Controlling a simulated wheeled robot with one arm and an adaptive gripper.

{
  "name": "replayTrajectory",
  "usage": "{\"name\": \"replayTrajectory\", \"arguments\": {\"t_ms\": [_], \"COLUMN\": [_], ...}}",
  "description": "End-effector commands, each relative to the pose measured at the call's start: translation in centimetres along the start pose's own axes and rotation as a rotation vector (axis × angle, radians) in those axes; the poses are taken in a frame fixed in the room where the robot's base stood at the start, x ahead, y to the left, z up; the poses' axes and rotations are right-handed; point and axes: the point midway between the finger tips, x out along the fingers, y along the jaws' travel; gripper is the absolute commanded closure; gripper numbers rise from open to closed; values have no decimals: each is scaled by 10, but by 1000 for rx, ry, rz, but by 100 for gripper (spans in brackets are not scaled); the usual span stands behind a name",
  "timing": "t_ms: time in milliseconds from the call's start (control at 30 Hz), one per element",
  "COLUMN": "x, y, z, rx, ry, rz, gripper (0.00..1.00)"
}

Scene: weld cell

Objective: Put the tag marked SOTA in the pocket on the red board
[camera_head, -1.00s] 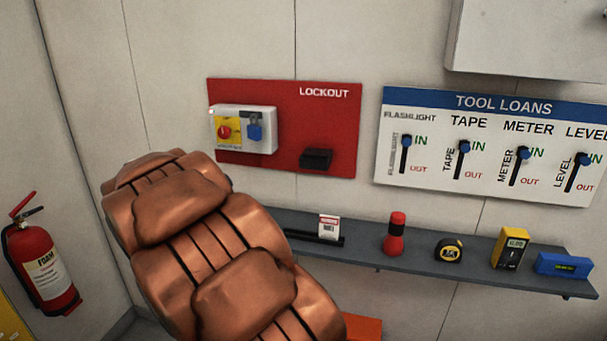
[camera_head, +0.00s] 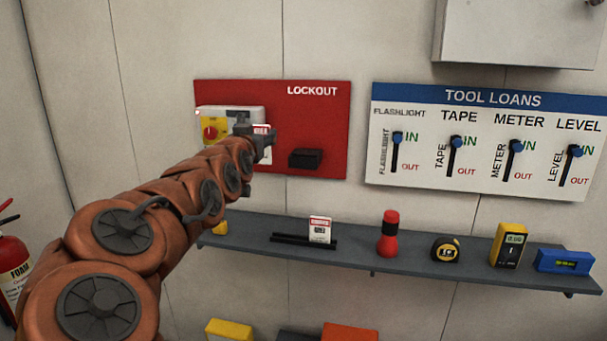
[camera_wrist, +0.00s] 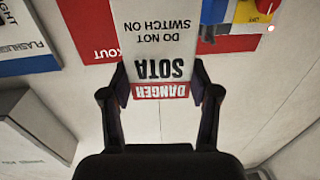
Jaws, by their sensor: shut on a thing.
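The tag marked SOTA (camera_wrist: 159,62) is white with a red DANGER band and reads upside down in the wrist view. My gripper (camera_wrist: 160,88) is shut on it by its edges. In the head view the tag (camera_head: 261,129) shows small at the end of my gripper (camera_head: 258,145), in front of the red board (camera_head: 325,125). The black pocket (camera_head: 306,158) is on the lower right of the red board, to the right of my gripper. The tag is apart from the pocket in the picture.
A switch box (camera_head: 232,113) is on the board's left, partly hidden by my arm. Another tag (camera_head: 320,229) stands in a black rack on the grey shelf (camera_head: 350,252), beside a flashlight (camera_head: 389,233). The tool loans board (camera_head: 480,180) is at right.

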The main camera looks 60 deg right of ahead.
Motion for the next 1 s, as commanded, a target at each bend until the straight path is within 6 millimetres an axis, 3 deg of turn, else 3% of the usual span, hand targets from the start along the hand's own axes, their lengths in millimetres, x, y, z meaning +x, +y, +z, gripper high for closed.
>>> {"name": "replayTrajectory", "arguments": {"t_ms": [100,367,1000], "x": [-2,4,105], "y": [22,40,74], "z": [1,2,9], "rx": [-1,1,1], "ry": [4,-3,-1], "rz": [56,99,97], "gripper": [68,68,68]}}
